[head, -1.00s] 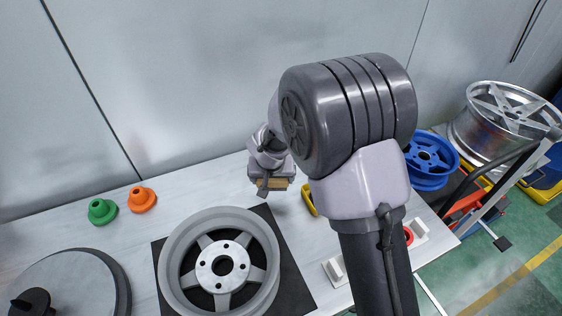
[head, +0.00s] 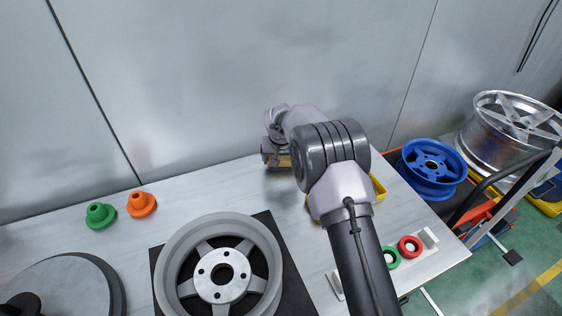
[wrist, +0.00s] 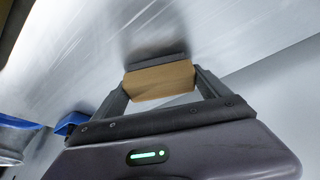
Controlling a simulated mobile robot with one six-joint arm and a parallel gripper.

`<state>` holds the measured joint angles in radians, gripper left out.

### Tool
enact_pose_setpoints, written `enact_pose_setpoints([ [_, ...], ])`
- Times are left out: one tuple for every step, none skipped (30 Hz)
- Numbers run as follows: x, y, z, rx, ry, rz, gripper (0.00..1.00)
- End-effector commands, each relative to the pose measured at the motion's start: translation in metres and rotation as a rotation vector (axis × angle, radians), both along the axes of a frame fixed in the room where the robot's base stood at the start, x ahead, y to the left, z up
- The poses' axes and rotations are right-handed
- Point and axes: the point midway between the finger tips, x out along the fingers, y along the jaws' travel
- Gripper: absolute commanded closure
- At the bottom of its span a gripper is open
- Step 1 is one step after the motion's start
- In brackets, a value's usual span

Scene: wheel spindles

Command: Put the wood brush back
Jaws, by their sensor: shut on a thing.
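The wood brush (wrist: 160,82) shows in the wrist view as a tan wooden block with a dark strip along its far edge. My gripper (wrist: 158,85) is shut on it, one finger on each side. My arm covers part of a yellow tray (head: 379,188) to the right of the gripper.
A grey wheel (head: 218,270) sits on a black mat. Green and red buttons (head: 410,247) are at the table's front right. Blue (head: 432,168) and silver (head: 510,125) wheels lie beyond the right edge.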

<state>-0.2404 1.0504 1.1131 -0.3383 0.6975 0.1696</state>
Motion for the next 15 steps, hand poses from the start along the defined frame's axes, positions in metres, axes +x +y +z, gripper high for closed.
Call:
enact_pose_setpoints([
  [0.0001, 0.0001, 0.0019, 0.000, -0.001, 0.000, 0.58],
  [0.0001, 0.0001, 0.0021, 0.000, -0.001, 0.000, 0.58],
  [0.0001, 0.0001, 0.0020, 0.000, -0.001, 0.000, 0.58],
  [0.0000, 0.0001, 0.0012, 0.000, -0.001, 0.000, 0.58],
  [0.0000, 0.0001, 0.0000, 0.000, -0.001, 0.000, 0.58],
  [0.0000, 0.0001, -0.0016, 0.000, -0.001, 0.000, 0.58],
  [-0.0001, 0.0001, -0.0027, 0.000, -0.001, 0.000, 0.58],
  [-0.0001, 0.0001, -0.0022, 0.000, 0.000, 0.000, 0.10],
  [-0.0001, 0.0001, -0.0017, 0.000, -0.001, 0.000, 0.02],
  [-0.0002, 0.0001, -0.0015, 0.000, -0.001, 0.000, 0.00],
  [-0.0001, 0.0001, -0.0014, 0.000, -0.001, 0.000, 0.00],
  [-0.0001, 0.0001, -0.0013, 0.000, -0.001, 0.000, 0.00],
  [-0.0001, 0.0001, -0.0013, 0.000, -0.001, 0.000, 0.00],
  [-0.0001, 0.0001, -0.0013, 0.000, -0.001, 0.000, 0.00],
  [0.0000, 0.0001, -0.0012, 0.000, -0.001, 0.000, 0.00],
])
